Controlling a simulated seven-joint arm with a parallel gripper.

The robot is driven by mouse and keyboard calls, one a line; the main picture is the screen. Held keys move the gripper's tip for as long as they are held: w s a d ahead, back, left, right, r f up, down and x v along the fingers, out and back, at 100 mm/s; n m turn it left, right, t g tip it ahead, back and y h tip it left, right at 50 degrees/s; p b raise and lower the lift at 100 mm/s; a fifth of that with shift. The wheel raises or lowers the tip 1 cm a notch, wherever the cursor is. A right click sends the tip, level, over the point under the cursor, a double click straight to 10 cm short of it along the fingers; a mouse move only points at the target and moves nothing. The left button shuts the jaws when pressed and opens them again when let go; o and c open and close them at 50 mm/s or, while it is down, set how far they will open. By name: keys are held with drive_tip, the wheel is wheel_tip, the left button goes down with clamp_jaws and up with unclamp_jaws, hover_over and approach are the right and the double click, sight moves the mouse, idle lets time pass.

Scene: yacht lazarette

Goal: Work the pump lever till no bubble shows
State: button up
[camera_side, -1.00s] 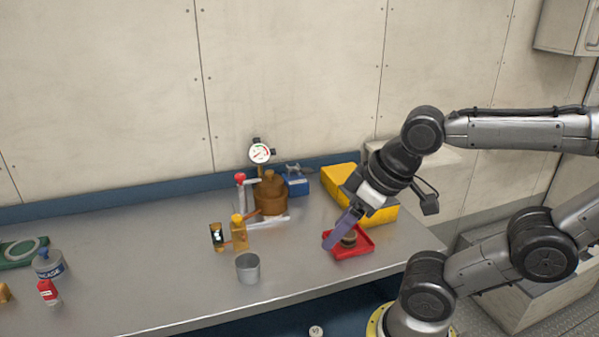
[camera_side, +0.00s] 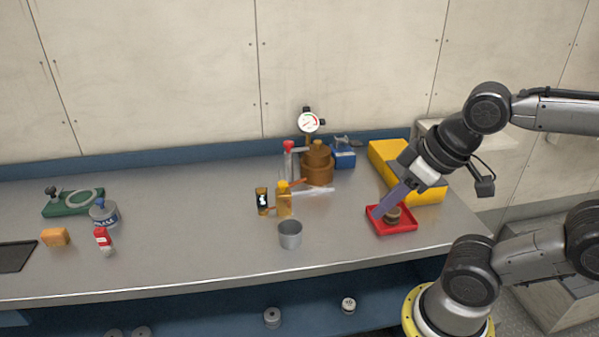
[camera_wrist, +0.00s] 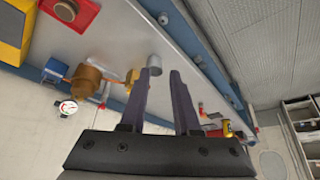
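The pump has a brown body (camera_side: 317,168) and stands at the back middle of the bench; it also shows in the wrist view (camera_wrist: 86,77). A pale upright lever with a red knob (camera_side: 288,146) stands at its left. A small dark sight window (camera_side: 262,201) in an orange frame is at the front left; a white patch shows in it, too small to name surely as a bubble. My gripper (camera_side: 378,214) is over the red tray, right of the pump and apart from the lever. In the wrist view its fingers (camera_wrist: 162,72) are apart with nothing held between them.
A round gauge (camera_side: 308,123) rises above the pump. A yellow bottle (camera_side: 284,203) and a grey cup (camera_side: 290,235) stand in front. A red tray (camera_side: 409,222) holds a brown round piece (camera_side: 393,215). A yellow box (camera_side: 425,188) is behind. The left-middle bench is clear.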

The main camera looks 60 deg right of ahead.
drive_tip(key=shift+s+r, duration=0.15)
drive_tip(key=shift+r, duration=0.05)
drive_tip(key=shift+c, duration=1.2)
drive_tip(key=shift+m, duration=0.7)
drive_tip(key=w+r, duration=0.2)
drive_tip(key=w+d+r, duration=0.1)
drive_tip(key=r, duration=0.2)
drive_tip(key=w+d+r, duration=0.1)
drive_tip(key=w+r, duration=0.1)
drive_tip(key=r, duration=0.1)
drive_tip(key=shift+w+r, duration=0.25)
drive_tip(key=shift+w, duration=0.05)
clamp_jaws()
drive_tip(key=w+d+r+m+g+h, duration=0.1)
drive_tip(key=w+d+r+m, duration=0.15)
drive_tip(key=w+d, duration=0.55)
drive_tip(key=w+d+r+m+g+h, duration=0.1)
drive_tip(key=w+d+r+m+g, duration=0.15)
drive_tip(key=w+d, duration=0.65)
drive_tip(key=s+d+f+m, duration=0.1)
drive_tip(key=d+f, duration=0.2)
drive_tip(key=d, duration=0.3)
drive_tip(key=s+d+f+m, duration=0.1)
drive_tip(key=d+f, duration=0.2)
drive_tip(key=d, duration=0.3)
drive_tip(key=shift+s+m, duration=0.25)
drive_tip(key=shift+m, duration=0.05)
drive_tip(key=shift+d+f+g, duration=0.1)
drive_tip(key=shift+g, duration=0.15)
